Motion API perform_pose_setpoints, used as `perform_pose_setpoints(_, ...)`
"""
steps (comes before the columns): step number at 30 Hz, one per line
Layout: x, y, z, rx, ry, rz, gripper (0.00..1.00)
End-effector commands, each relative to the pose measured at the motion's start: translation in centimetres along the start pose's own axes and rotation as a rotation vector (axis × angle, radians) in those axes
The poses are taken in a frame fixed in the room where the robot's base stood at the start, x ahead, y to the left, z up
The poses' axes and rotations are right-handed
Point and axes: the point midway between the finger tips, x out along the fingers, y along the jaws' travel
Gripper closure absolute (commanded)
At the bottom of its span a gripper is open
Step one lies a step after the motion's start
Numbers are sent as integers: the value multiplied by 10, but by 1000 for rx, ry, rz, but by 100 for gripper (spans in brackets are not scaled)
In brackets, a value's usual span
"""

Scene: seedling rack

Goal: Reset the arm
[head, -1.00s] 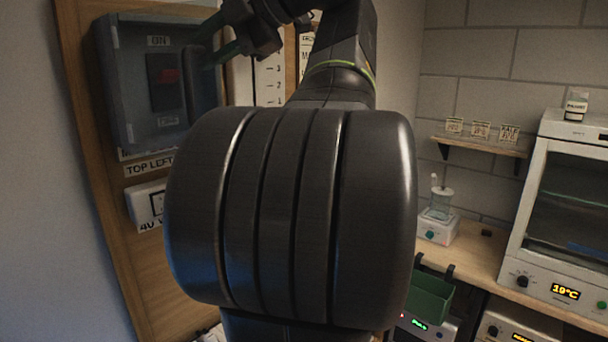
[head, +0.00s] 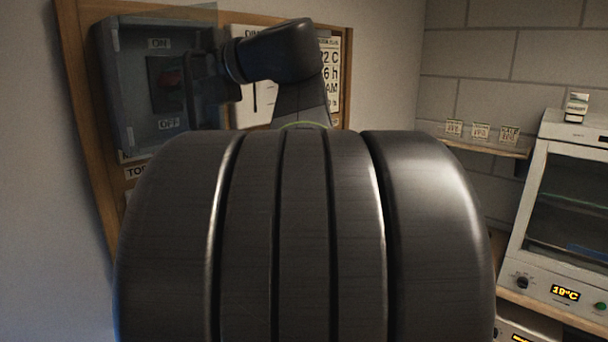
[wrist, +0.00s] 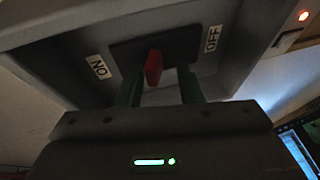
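A grey switch box (head: 122,85) hangs on the wooden board at the left, with ON and OFF labels above and below a dark plate. In the wrist view the red lever (wrist: 153,68) sits between the two green fingers of my gripper (wrist: 160,88), closer to the left finger. The fingers are apart, with a gap on the right of the lever. In the head view my gripper is at the box's right side, its fingers mostly hidden.
My large dark arm link hides much of the middle of the head view. A white panel with a dial (head: 262,100) hangs right of the box. At the right are a small shelf with cards (head: 490,147) and a white oven-like cabinet (head: 530,200) showing 19°C.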

Motion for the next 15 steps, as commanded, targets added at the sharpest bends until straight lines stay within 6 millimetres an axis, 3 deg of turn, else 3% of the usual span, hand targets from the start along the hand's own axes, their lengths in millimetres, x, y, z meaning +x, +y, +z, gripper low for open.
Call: perform_pose_setpoints(15, 1, -8, 0, -65, 1, 155, 66)
